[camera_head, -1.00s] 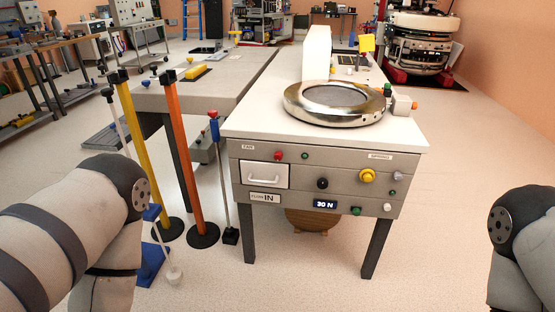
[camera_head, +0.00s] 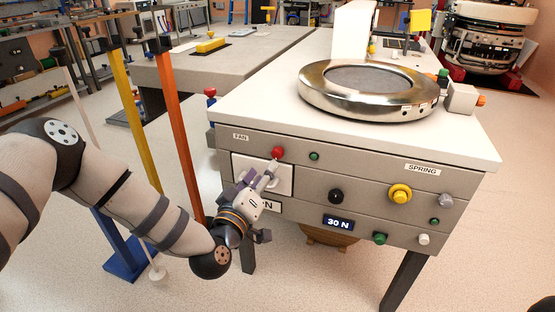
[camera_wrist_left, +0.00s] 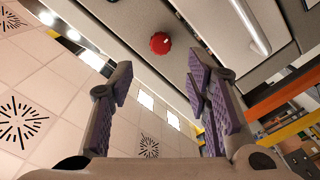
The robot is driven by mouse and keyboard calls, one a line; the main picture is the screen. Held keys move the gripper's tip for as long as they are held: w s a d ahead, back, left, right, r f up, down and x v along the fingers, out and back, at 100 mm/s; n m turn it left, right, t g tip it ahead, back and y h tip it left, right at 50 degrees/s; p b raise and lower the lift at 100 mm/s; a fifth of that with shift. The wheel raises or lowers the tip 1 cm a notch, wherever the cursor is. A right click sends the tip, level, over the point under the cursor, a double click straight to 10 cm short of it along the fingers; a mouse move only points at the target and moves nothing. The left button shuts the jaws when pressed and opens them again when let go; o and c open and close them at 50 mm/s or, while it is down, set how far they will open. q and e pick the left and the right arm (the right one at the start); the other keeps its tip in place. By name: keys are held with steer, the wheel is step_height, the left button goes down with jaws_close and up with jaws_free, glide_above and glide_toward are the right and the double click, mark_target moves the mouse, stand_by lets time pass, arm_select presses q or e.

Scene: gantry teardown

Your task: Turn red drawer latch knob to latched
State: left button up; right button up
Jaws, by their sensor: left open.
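The red drawer latch knob (camera_head: 277,152) sits on the front panel of the white-topped bench, above the drawer's right part. It also shows in the left wrist view (camera_wrist_left: 160,43), ahead of the fingers and near the middle. My left gripper (camera_head: 268,170) is open just below the knob, in front of the white drawer (camera_head: 285,183), and hides much of it. In the left wrist view its two purple-padded fingers (camera_wrist_left: 155,95) stand apart with nothing between them. I see no contact with the knob. My right gripper is out of view.
The panel also bears a green button (camera_head: 314,156), a black knob (camera_head: 336,196), a yellow knob (camera_head: 400,194) and a 30 N display (camera_head: 338,223). A metal ring (camera_head: 315,92) lies on the bench top. Yellow and orange posts (camera_head: 178,145) stand left of the bench.

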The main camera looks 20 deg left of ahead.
mark_target(276, 156)
arm_select(q)
steer(key=w, duration=0.7)
steer(key=shift+w+d+f+b, duration=0.15)
steer(key=shift+w+d+b, duration=0.05)
steer(key=shift+b, duration=0.2)
steer(key=shift+c, duration=0.3)
jaws_close()
